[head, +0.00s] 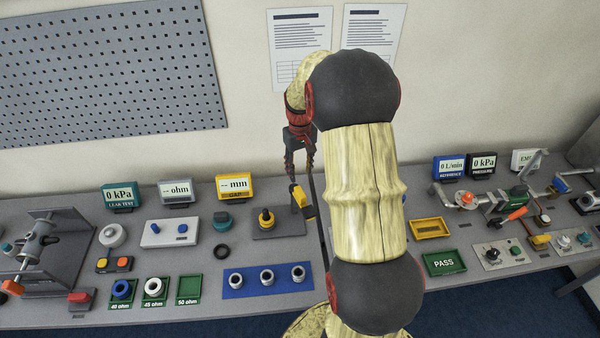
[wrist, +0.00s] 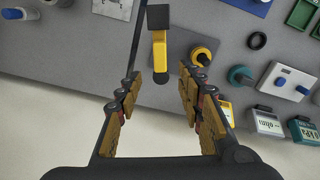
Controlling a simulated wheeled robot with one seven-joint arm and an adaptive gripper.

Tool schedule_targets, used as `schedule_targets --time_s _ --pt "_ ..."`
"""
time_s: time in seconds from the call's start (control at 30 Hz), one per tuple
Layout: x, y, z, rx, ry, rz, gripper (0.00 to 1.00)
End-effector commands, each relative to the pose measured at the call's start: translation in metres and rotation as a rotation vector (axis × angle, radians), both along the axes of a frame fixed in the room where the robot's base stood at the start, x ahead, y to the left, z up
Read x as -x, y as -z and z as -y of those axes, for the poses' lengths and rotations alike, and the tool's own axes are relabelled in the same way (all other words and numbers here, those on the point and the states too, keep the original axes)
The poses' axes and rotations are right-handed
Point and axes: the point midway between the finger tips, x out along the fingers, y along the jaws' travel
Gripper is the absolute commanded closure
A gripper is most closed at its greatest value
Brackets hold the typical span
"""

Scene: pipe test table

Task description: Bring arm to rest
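My arm stretches up and over the table in the head view. My gripper (head: 300,158) hangs above the back of the table, left of my forearm. It also shows in the wrist view (wrist: 160,88), with its two fingers wide apart. Nothing is between the finger pads. A yellow and black tool (head: 301,201) stands below the gripper, by the gap gauge block. In the wrist view this tool (wrist: 160,52) appears beyond the fingertips, apart from them.
The grey table (head: 150,200) carries a leak tester, displays (head: 235,187), a blue tray (head: 267,281) with metal fittings, green trays and a PASS tray (head: 443,263). A pipe rig (head: 510,195) stands at right. A pegboard (head: 105,75) and papers hang on the wall behind.

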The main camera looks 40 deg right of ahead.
Motion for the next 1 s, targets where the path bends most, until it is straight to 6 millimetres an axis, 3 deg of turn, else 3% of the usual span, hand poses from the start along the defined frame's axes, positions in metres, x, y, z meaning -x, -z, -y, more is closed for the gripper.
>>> schedule_targets --time_s 0.57,0.7,0.77,1.0 --pt "0.001 0.001 -0.001 -0.002 0.036 -0.003 0.62" --pt "0.029 0.016 -0.019 -0.03 0.084 -0.05 0.62" --pt "0.042 0.009 -0.029 -0.031 0.103 -0.053 0.62" --pt "0.075 -0.017 -0.092 -0.007 0.095 -0.014 0.62"
